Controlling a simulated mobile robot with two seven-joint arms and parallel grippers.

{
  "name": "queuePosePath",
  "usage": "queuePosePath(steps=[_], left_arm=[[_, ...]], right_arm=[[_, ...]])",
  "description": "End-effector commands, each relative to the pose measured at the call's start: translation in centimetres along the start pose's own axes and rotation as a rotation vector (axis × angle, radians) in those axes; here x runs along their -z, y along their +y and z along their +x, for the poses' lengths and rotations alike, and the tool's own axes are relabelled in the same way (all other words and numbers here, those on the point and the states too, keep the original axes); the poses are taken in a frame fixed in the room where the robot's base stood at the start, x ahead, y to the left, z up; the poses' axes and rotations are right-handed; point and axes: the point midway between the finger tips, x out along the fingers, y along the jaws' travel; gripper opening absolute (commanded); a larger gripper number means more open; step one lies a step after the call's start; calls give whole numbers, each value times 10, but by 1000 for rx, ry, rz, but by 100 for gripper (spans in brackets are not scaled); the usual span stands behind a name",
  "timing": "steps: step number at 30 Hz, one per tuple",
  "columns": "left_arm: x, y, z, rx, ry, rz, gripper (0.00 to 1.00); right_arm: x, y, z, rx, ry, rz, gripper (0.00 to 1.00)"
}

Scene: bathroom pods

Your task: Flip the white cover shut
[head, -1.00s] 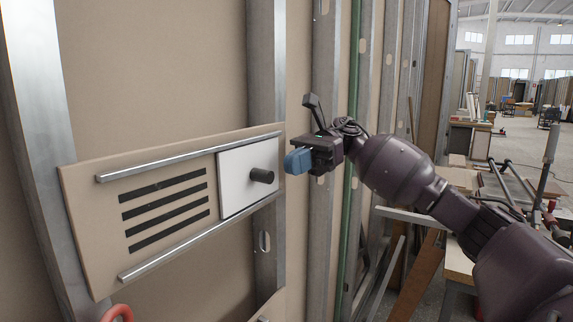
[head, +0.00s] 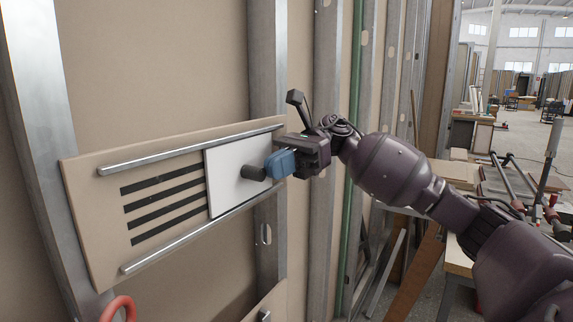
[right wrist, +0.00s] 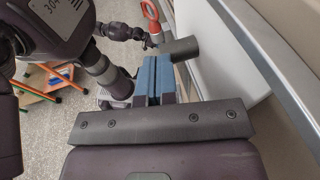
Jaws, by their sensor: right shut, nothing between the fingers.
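The white cover (head: 226,182) is a flat plate between two metal rails on a beige panel (head: 95,215). It stands at the right of several dark slots (head: 163,208), which are uncovered over most of their length. A dark round knob (head: 253,173) sticks out of the cover; it also shows in the right wrist view (right wrist: 180,49). My right gripper (head: 280,163), with blue fingers, is shut and empty at the knob's right side, seemingly touching it. What looks like my left gripper (right wrist: 140,34) is small in the right wrist view; its fingers are unclear.
The upper rail (head: 190,149) and lower rail (head: 190,238) run along the panel. A red ring (head: 118,307) shows at the lower left. Metal wall studs (head: 325,70) and a green pipe (head: 353,150) stand to the right. A cluttered workbench (head: 460,175) is behind my right arm.

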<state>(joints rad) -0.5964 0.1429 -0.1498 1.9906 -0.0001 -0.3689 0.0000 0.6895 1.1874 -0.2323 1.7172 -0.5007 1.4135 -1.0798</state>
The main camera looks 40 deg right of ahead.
Motion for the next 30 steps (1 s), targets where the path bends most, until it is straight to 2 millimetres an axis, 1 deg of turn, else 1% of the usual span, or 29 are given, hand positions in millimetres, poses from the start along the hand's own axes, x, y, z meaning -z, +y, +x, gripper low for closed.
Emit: queuePosePath(steps=[1, 9, 12, 15, 18, 21, 30], left_arm=[[-5, 0, 2, -1, -3, 0, 43], [-16, 2, 6, -2, -14, 0, 43], [-19, 2, 7, -2, -18, 0, 43], [-22, 2, 6, -1, -21, 0, 43], [-24, 2, 6, -1, -26, -1, 43], [-26, 2, 5, 0, -29, -1, 43], [-26, 2, 5, 0, -29, -1, 43]], right_arm=[[1, 2, 12, -6, -1, -2, 0], [-13, 16, 77, -6, -1, -2, 0], [-18, 20, 98, -6, -2, -4, 0], [-21, 24, 114, -4, -1, -2, 0], [-24, 26, 126, -3, -1, -3, 0], [-26, 27, 133, -2, -1, -1, 0], [-26, 28, 137, -3, 0, -1, 0]])
